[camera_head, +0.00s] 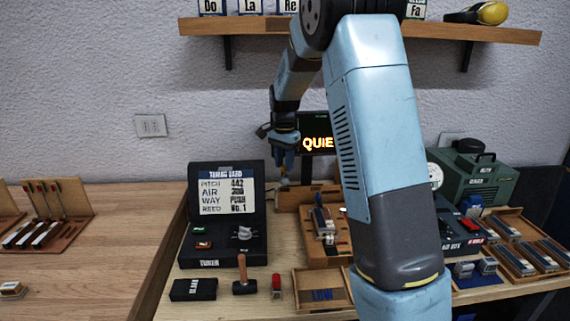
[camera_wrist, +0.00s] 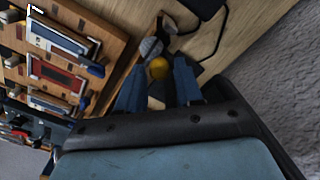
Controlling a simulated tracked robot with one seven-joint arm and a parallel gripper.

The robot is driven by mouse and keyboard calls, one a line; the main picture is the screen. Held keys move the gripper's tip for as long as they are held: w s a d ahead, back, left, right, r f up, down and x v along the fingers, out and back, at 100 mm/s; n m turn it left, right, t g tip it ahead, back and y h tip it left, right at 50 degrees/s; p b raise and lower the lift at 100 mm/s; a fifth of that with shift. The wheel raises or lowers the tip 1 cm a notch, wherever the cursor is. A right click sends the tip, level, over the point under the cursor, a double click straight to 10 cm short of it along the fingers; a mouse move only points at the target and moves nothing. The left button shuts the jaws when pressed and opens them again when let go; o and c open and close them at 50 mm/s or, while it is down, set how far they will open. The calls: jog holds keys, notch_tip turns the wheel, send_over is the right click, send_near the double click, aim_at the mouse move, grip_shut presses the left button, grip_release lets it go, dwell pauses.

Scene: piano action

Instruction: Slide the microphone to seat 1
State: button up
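My gripper (camera_wrist: 159,64) points down at the back of the table in the head view (camera_head: 284,163), near the back edge of a wooden rack. In the wrist view its two blue fingers are apart. In the head view a small pale piece (camera_head: 284,182) shows under my gripper. The microphone is not clearly identifiable, and no seat 1 label is readable.
The wooden rack (camera_wrist: 92,18) holds several metal reed blocks (camera_wrist: 60,40). A dark cable (camera_wrist: 213,35) lies beyond the fingers. The tuning box (camera_head: 225,225) stands left of the rack, with a hammer (camera_head: 243,280) in front. A lit display (camera_head: 318,142) stands behind.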

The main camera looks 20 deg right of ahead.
jog(key=shift+f, duration=0.35)
grip_shut()
dwell(0.4)
